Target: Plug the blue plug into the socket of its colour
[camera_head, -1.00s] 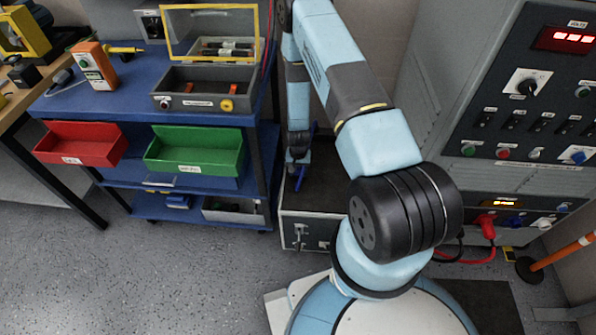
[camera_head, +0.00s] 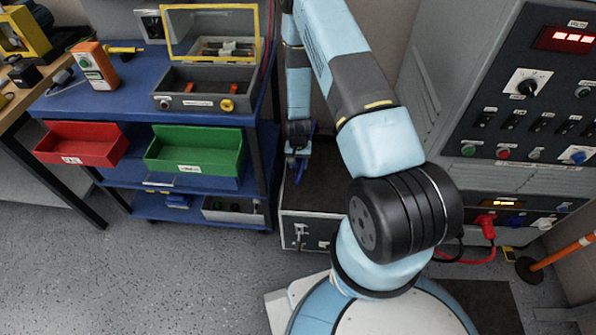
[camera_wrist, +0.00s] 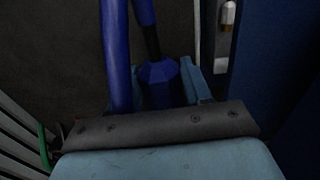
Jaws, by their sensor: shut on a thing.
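My gripper (camera_head: 297,160) hangs low between the blue trolley and the grey cabinet, above a dark-topped box. It is shut on the blue plug, whose dark blue body (camera_wrist: 160,84) shows between the light blue fingers in the wrist view. A thick blue cable (camera_wrist: 116,50) runs beside the plug. In the head view the plug is small and partly hidden by the gripper. A blue socket (camera_head: 515,220) sits low on the grey cabinet at the right, far from my gripper. The socket's details are too small to tell.
A red plug (camera_head: 487,222) with a red cable sits left of the blue socket on the cabinet (camera_head: 420,90). The blue trolley (camera_head: 258,160) stands close left of my gripper, with red and green bins. The dark-topped box (camera_head: 325,190) lies below. An orange-striped post (camera_head: 565,252) stands right.

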